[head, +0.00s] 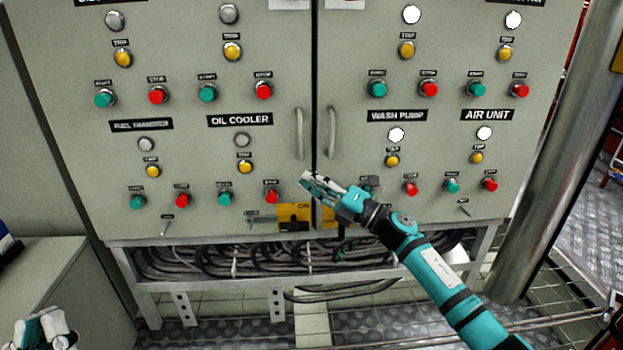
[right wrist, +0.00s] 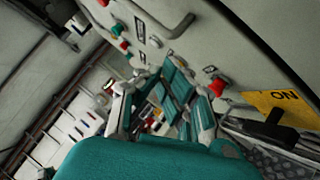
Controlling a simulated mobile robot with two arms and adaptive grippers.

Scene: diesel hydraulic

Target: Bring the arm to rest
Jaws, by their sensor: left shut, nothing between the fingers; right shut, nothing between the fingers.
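My right arm (head: 443,275) reaches in from the lower right, teal and black. Its gripper (head: 307,181) is shut and empty in front of the grey control cabinet (head: 285,80), just below the two door handles. In the right wrist view the same gripper (right wrist: 168,95) shows with buttons of the cabinet beyond its fingers. Whether it touches the cabinet I cannot tell. My left gripper (head: 45,328) is shut and empty at the lower left corner of the head view, partly cut off by the frame edge.
The cabinet front carries red stop buttons (head: 272,196), green start buttons (head: 225,199) and a yellow switch plate (head: 293,213). Door handles (head: 299,133) stick out. Cables (head: 210,262) hang below. A metal column (head: 560,150) stands at the right, a grey box (head: 60,285) at the left.

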